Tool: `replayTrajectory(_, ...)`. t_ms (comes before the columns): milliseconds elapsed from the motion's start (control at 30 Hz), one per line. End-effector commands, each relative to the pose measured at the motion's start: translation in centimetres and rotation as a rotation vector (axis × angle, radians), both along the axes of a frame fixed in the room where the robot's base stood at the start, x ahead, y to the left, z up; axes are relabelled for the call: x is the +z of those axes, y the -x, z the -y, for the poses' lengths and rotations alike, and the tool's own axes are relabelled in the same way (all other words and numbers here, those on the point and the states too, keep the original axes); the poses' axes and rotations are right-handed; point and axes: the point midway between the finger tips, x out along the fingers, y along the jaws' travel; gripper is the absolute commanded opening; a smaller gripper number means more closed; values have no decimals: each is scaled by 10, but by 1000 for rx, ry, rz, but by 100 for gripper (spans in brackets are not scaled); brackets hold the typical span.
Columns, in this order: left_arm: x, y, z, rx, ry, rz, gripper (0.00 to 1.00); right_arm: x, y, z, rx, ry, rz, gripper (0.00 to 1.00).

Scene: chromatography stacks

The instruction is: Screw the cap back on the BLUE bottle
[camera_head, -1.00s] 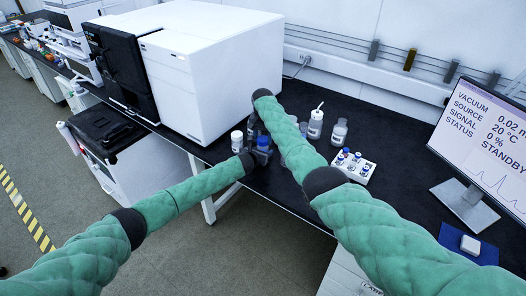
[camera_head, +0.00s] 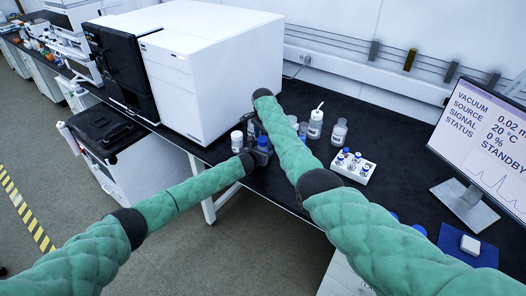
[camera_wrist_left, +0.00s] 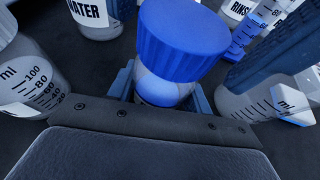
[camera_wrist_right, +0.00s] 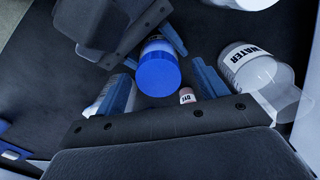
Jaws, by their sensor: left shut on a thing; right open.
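The blue bottle stands in my left gripper (camera_wrist_left: 162,95), which is shut on its body. Its blue cap (camera_wrist_left: 182,40) sits on top in the left wrist view; I cannot tell whether it is threaded tight. The cap (camera_head: 263,141) also shows in the head view at the bench's front edge. In the right wrist view the cap (camera_wrist_right: 158,74) lies beyond and between the spread fingers of my right gripper (camera_wrist_right: 163,88), apart from them. The bottle body (camera_wrist_right: 158,47) shows behind it. My right gripper is open and empty, hidden behind other things in the head view.
Close around are a WATER bottle (camera_wrist_right: 245,65), a graduated bottle (camera_wrist_left: 18,75) and a RINSE bottle (camera_wrist_left: 240,10). A white vial rack (camera_head: 352,167) stands to the right. A large white instrument (camera_head: 210,75) stands behind left. The bench (camera_head: 400,150) is clear towards the monitor.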

Motion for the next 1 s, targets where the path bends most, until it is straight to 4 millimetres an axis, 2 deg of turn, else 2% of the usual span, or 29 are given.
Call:
replayTrajectory(133,-1,0,-1,2,-1,-1,0,7,0,-1,1,-1,2,71)
replayTrajectory(233,-1,0,-2,2,-1,-1,0,20,0,-1,1,-2,2,71)
replayTrajectory(500,-1,-1,-2,2,-1,-1,0,72,-1,0,0,-1,3,71)
replayTrajectory(700,-1,-1,-2,2,-1,-1,0,103,-1,0,0,-1,2,71)
replayTrajectory(1000,0,-1,-1,2,-1,-1,0,120,0,0,0,-1,1,71)
